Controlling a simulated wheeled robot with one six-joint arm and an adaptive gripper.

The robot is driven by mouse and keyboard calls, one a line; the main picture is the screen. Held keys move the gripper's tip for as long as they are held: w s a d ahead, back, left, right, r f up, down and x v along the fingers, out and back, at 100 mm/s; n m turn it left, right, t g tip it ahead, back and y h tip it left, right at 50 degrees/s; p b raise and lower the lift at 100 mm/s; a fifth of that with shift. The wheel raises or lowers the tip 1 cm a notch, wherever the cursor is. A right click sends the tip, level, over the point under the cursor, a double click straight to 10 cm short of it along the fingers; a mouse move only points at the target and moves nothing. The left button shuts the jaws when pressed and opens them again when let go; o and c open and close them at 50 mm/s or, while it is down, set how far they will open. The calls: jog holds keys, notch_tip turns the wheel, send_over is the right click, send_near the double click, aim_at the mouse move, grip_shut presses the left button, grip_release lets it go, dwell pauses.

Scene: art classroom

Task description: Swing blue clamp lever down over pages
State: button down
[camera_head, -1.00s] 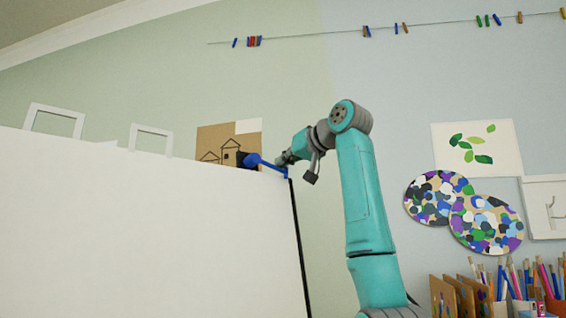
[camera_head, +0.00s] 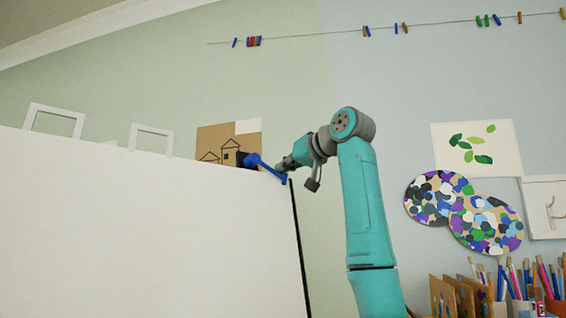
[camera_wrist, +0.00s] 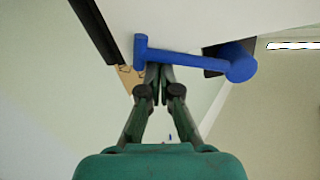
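The blue clamp lever (camera_head: 266,167) is at the top right corner of a large white sheet or board (camera_head: 150,225) in the head view. Its round knob is at the upper left and its other end is by the board's corner. In the wrist view the lever (camera_wrist: 190,63) crosses above the fingertips, knob to the right. My gripper (camera_wrist: 157,72) has its fingers together, tips at the lever's near side. They look close against it, but contact is not clear. I see no lever between the fingers. My gripper (camera_head: 287,164) is partly hidden in the head view.
A black strip (camera_head: 299,240) runs down the board's right edge. A dark block (camera_wrist: 215,60) sits behind the lever. A house drawing (camera_head: 222,140) hangs on the wall behind. Brushes and pencils (camera_head: 515,280) stand at lower right. The space right of the board around my arm looks free.

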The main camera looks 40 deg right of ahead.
jog(key=shift+w+f, duration=0.1)
jog(key=shift+f, duration=0.25)
